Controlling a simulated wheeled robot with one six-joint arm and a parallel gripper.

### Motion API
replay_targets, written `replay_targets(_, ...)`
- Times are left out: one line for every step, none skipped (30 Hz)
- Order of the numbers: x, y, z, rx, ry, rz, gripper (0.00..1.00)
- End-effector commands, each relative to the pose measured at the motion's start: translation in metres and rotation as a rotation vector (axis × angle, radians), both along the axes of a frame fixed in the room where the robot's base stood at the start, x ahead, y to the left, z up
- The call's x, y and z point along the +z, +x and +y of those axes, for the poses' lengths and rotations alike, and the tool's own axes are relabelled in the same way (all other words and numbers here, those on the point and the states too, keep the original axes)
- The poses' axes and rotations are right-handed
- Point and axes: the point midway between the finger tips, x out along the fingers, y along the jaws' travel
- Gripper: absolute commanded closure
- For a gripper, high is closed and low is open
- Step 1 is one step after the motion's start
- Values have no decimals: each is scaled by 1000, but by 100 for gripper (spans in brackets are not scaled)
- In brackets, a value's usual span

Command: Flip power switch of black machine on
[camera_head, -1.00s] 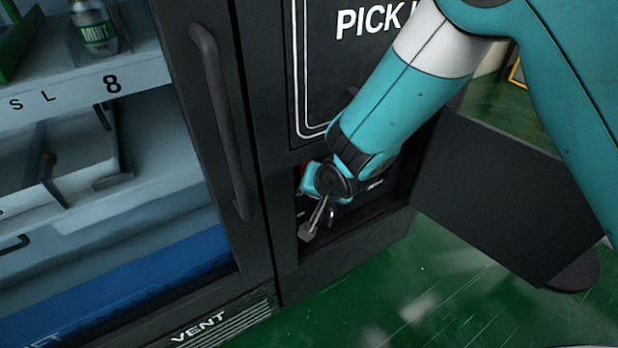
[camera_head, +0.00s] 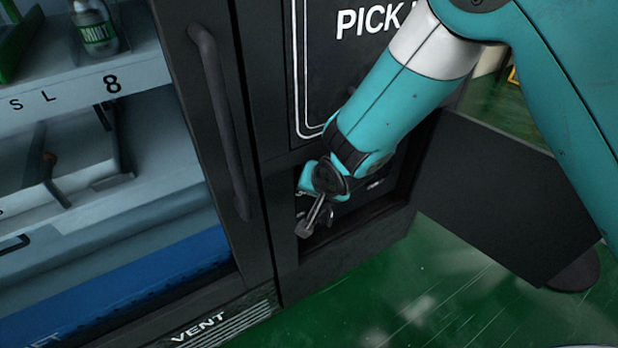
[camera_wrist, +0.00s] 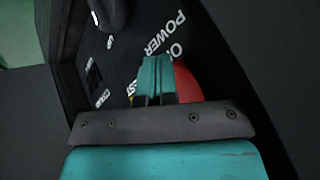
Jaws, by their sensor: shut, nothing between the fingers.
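The black machine (camera_head: 275,240) stands in the middle of the head view, with a low compartment open. My gripper (camera_head: 305,232) is at this compartment, its fingers pointing down and left. In the wrist view my shut gripper (camera_wrist: 154,80) is over the black control panel (camera_wrist: 125,55), beside the white "POWER" lettering. A red part (camera_wrist: 187,82) shows behind and to the right of the fingers, partly hidden by them. A dark knob or lever (camera_wrist: 108,12) is at the top left of the panel. I cannot tell whether the fingers touch the red part.
An open black door panel (camera_head: 490,205) stands out to the right of the compartment. The green floor (camera_head: 430,290) is clear in front.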

Motion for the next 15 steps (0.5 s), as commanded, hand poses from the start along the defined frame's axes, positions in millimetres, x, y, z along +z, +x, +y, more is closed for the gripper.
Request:
replay_targets(0,0,0,0,0,0,100)
replay_targets(0,0,0,0,0,0,100)
replay_targets(0,0,0,0,0,0,100)
replay_targets(0,1,0,0,0,0,100)
replay_targets(0,1,1,0,0,0,100)
replay_targets(0,1,1,0,0,0,100)
replay_targets(0,2,1,0,0,0,100)
replay_targets(0,2,1,0,0,0,100)
replay_targets(0,2,2,0,1,-1,100)
replay_targets(0,3,2,0,1,-1,100)
replay_targets(0,3,2,0,1,-1,100)
replay_targets(0,3,2,0,1,-1,100)
replay_targets(0,4,3,0,1,-1,100)
replay_targets(0,4,3,0,1,-1,100)
replay_targets(-1,4,3,0,1,-1,100)
